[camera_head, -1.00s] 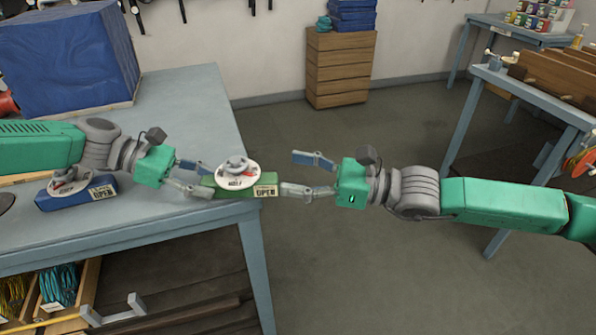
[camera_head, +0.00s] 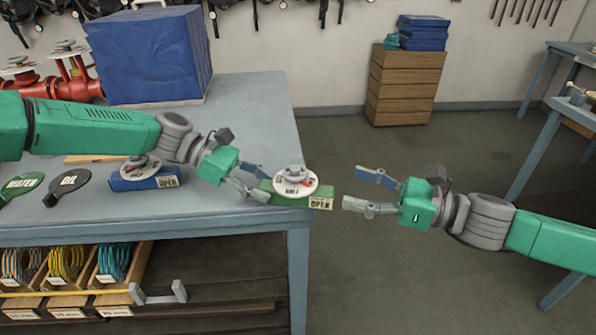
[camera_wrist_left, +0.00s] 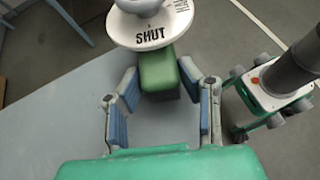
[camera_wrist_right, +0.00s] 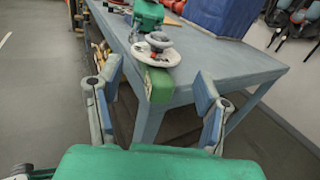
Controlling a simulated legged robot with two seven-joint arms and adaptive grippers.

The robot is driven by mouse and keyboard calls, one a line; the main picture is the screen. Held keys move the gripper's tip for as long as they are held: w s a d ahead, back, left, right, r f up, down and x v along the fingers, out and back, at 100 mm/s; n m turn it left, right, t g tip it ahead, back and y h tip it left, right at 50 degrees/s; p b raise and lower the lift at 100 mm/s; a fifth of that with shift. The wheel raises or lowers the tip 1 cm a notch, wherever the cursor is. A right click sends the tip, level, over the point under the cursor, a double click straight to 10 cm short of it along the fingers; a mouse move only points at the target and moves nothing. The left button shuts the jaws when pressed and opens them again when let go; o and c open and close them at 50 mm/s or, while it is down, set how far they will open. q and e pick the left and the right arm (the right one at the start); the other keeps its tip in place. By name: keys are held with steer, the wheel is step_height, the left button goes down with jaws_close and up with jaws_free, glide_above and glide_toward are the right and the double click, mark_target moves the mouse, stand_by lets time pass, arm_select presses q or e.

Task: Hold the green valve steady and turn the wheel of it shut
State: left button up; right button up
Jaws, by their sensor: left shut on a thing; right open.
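The green valve (camera_head: 270,187) has a green block body, a white round plate and a grey wheel (camera_head: 294,174) on top. An OPEN tag is on its side and SHUT is printed on the plate in the left wrist view (camera_wrist_left: 150,32). The valve is at the table's right edge. My left gripper (camera_head: 264,184) is shut on the left end of its body. My right gripper (camera_head: 352,190) is open and empty, to the right of the valve and apart from it. The right wrist view shows the valve's green end (camera_wrist_right: 158,86) ahead, between the open fingers.
A blue valve (camera_head: 148,182) lies on the table (camera_head: 250,110) left of the green one, near green and black paddles labelled WATER and OIL. A large blue block (camera_head: 150,60) and red pipework (camera_head: 50,90) stand behind.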

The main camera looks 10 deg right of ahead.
mark_target(296, 168)
steer(key=x, duration=1.2)
steer(key=shift+f, duration=0.1)
steer(key=c, duration=1.2)
